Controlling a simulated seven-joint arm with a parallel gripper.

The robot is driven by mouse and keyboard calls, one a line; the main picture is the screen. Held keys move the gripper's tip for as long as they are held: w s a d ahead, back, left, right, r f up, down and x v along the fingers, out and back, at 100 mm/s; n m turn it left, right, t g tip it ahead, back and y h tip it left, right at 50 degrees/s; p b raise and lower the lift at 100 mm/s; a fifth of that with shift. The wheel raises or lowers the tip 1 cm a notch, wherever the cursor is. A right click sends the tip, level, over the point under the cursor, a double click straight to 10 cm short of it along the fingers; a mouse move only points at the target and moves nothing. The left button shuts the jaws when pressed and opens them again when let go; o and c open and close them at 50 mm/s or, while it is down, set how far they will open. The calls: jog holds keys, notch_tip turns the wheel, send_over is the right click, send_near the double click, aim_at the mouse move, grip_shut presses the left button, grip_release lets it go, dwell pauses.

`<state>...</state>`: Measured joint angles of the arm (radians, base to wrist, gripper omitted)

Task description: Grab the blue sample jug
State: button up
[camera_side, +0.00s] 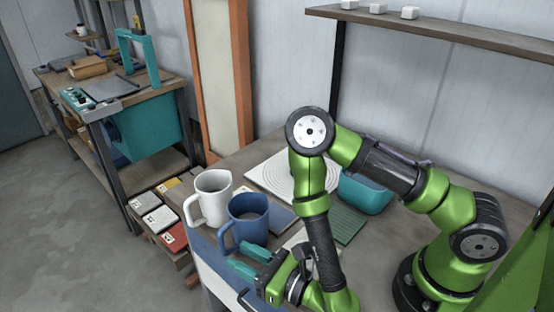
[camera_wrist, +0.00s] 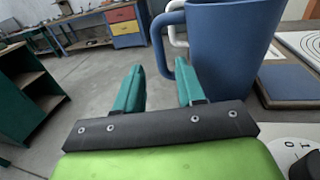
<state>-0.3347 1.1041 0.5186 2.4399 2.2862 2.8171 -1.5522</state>
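The blue sample jug (camera_side: 249,217) stands upright near the table's front left edge, its handle toward the left in the side view. In the wrist view the jug (camera_wrist: 228,50) fills the upper right, with its handle (camera_wrist: 165,40) on its left side. My gripper (camera_side: 242,258) is in front of the jug, just below its handle in the side view. Its two teal fingers are apart with nothing between them, and in the wrist view the gripper (camera_wrist: 160,82) shows a clear gap, the right finger near the handle. I cannot tell whether that finger touches the jug.
A white jug (camera_side: 211,197) stands close behind and left of the blue one. A blue tile (camera_side: 282,217), a green ridged mat (camera_side: 346,224), a teal bowl (camera_side: 364,194) and a white ringed board (camera_side: 268,174) lie behind and right. A shelf (camera_side: 440,30) hangs above.

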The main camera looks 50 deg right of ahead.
aim_at(224, 246)
jog(key=shift+w+a+r, duration=0.1)
jog(key=shift+w, duration=0.5)
jog(key=shift+w+a, duration=0.25)
jog(key=shift+w, duration=1)
jog(key=shift+w+a, duration=0.25)
jog(key=shift+w, duration=0.95)
grip_shut()
jog(key=shift+r, duration=0.1)
